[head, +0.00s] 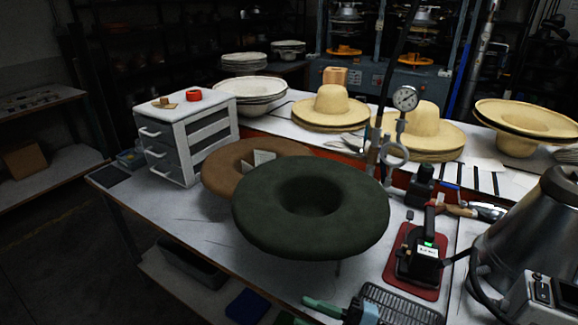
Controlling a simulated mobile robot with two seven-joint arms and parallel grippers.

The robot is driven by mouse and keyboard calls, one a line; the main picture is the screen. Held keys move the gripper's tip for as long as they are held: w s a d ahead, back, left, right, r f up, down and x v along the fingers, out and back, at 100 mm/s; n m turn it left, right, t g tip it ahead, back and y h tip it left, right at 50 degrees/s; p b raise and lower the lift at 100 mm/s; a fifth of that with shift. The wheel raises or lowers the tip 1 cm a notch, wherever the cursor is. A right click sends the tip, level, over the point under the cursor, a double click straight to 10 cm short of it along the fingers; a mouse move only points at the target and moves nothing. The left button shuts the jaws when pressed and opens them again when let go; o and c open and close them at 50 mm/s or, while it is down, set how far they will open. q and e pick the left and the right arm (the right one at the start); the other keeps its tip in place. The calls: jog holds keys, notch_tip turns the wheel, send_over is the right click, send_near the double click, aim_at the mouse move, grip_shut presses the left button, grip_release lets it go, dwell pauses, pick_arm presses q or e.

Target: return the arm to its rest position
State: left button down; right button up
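I make out no arm and neither of my grippers in the head view. A dark green felt hat (265,216) with a wide rounded brim is in the middle of the white work table (205,245). Its hollow centre faces up. A brown felt hat (221,176) is just behind it and partly covered by it. A small white piece (262,157) shows at the brown hat's centre. Whether anything is under the green hat is mostly hidden.
A drawer unit (190,140) stands on the left. Straw hats (331,106) and a pressure gauge (405,98) are behind. A black device (418,262) on a red mat and a large metal vessel (522,245) crowd the right. The table's front left strip is clear.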

jog(key=s+d+f+m+t+h, duration=0.5)
jog(key=d+f+m+t+h, duration=0.45)
jog(key=m, duration=0.65)
jog(key=s+d+f+m+g+h, duration=0.3)
jog(key=s+f+g, duration=0.1)
jog(key=s+f, duration=0.3)
jog(key=s+d+f+m+g+h+p, duration=0.1)
jog(key=s+d+f+m+g+h, duration=0.2)
jog(key=s+f, duration=0.4)
jog(key=s, duration=0.3)
jog(key=shift+d+f+m+g+h, duration=0.2)
jog(key=shift+m+g+h, duration=0.1)
jog(key=shift+g+h, duration=0.05)
